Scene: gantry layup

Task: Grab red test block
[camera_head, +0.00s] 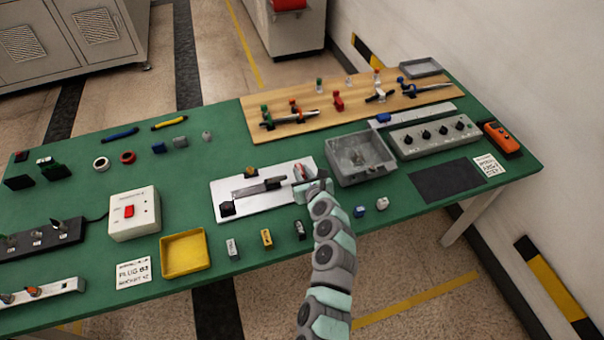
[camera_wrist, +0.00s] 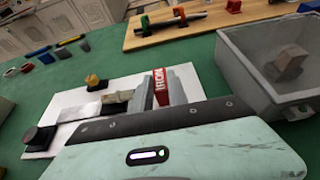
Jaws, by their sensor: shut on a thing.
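The red test block (camera_head: 299,173) is at the right end of a white plate (camera_head: 228,188) on the green table. In the wrist view the red block (camera_wrist: 161,86) shows a red face with white lettering. My gripper (camera_head: 304,182) is shut on it; in the wrist view my gripper's fingers (camera_wrist: 160,90) stand close on both sides of the block. Much of the block is hidden between the fingers. I cannot tell whether it touches the plate.
A grey open bin (camera_head: 345,180) stands right beside my gripper, with a greyish block (camera_wrist: 288,63) in it. A wooden board (camera_head: 262,125) with small holders lies behind. A yellow tray (camera_head: 185,264) sits front left.

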